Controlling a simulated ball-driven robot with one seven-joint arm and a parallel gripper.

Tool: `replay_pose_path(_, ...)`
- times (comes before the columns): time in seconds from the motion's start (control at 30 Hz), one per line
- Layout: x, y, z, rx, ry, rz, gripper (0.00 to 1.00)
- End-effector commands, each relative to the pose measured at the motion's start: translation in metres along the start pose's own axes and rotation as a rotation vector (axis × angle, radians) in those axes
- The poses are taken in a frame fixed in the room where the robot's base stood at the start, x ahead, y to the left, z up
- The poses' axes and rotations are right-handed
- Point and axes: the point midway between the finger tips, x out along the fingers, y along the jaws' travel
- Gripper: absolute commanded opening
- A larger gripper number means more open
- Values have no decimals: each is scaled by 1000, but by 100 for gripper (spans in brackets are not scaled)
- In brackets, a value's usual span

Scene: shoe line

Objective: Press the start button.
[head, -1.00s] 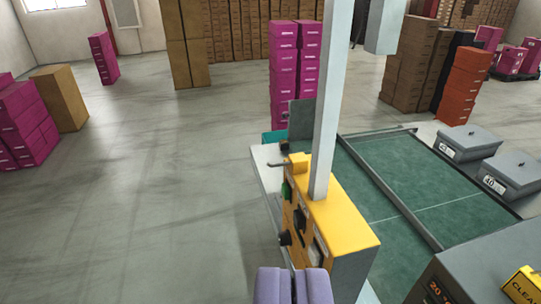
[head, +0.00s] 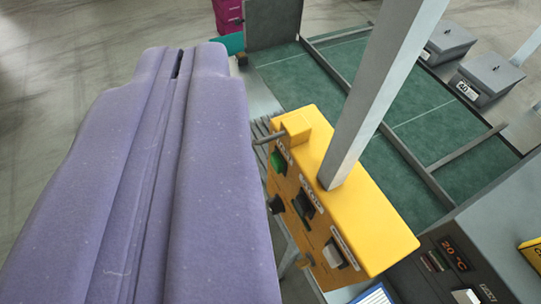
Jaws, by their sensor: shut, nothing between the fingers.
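A yellow control box (head: 375,225) stands right of centre, with its orange control face turned to the left. A green button (head: 279,162), which looks like the start button, is near the upper end of that face; its label is too small to read surely. A black knob (head: 275,204), a dark switch (head: 303,204) and a pale switch (head: 333,256) are lower on the face. My gripper (head: 181,60) is large and purple at the left, its fingers shut and empty. Its tips show left of and above the green button in the picture, apart from it.
A grey lever (head: 270,138) sticks out from the box's upper end. Behind lies a green table surface (head: 430,130) with grey rails and lidded grey boxes (head: 488,75). A dark panel with a display (head: 455,255) is at lower right.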

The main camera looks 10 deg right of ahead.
Motion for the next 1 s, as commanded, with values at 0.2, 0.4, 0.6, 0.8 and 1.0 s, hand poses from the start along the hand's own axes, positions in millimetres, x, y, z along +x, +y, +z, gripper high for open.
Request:
replay_pose_path(0.2, 23, -8, 5, 42, -2, -34, 0)
replay_pose_path(0.4, 118, -47, 39, 271, 1, -133, 0)
replay_pose_path(0.6, 217, -85, 132, 590, 6, -78, 0)
replay_pose_path(0.8, 251, -84, 248, 752, 74, 168, 0)
replay_pose_path(1.0, 234, -62, 312, 736, 185, 368, 0)
